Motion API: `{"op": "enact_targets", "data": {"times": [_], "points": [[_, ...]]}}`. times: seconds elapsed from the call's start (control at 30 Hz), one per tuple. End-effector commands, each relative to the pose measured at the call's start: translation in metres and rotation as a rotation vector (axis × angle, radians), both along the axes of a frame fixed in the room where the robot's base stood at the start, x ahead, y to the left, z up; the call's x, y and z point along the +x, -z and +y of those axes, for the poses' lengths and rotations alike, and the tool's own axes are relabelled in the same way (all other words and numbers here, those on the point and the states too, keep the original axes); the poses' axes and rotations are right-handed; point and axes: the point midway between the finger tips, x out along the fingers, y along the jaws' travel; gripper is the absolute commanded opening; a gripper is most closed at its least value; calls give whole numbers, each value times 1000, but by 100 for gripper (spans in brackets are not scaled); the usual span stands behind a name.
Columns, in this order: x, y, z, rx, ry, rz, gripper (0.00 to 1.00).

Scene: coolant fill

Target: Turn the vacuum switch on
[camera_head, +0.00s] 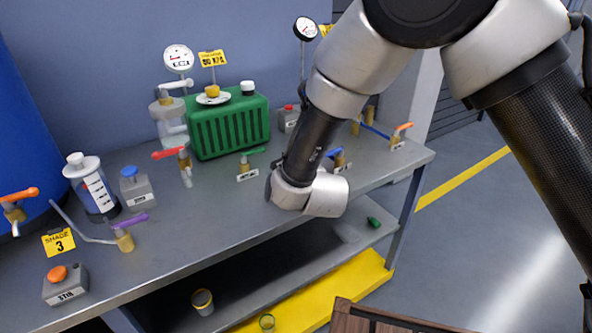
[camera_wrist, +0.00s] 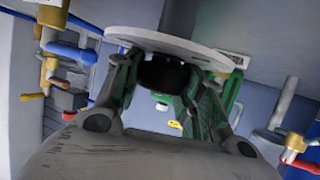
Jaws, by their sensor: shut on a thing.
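I cannot tell which control is the vacuum switch; its label is not readable. Three grey button boxes stand on the bench in the head view: one with a red button (camera_head: 288,118) behind the green tank's right side, one with a blue button (camera_head: 136,188), and one with an orange button marked STIR (camera_head: 66,284). In the wrist view, my gripper (camera_wrist: 170,66) is shut on a dark round part below a pale grey disc (camera_wrist: 165,40). In the head view my arm hides the fingers and what they hold. A red-buttoned box (camera_wrist: 70,100) shows left in the wrist view.
The green ribbed tank (camera_head: 230,125) stands at the back, with a round gauge (camera_head: 179,58) beside it. A syringe-like bottle (camera_head: 92,190) and several coloured valve handles, including a purple one (camera_head: 131,222), are on the bench. The bench's front middle is clear.

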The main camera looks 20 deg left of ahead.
Motion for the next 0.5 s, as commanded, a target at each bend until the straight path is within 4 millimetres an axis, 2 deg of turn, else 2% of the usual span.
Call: {"op": "enact_targets", "data": {"times": [0.5], "points": [[0, 0, 1, 2, 390, 0, 15]]}}
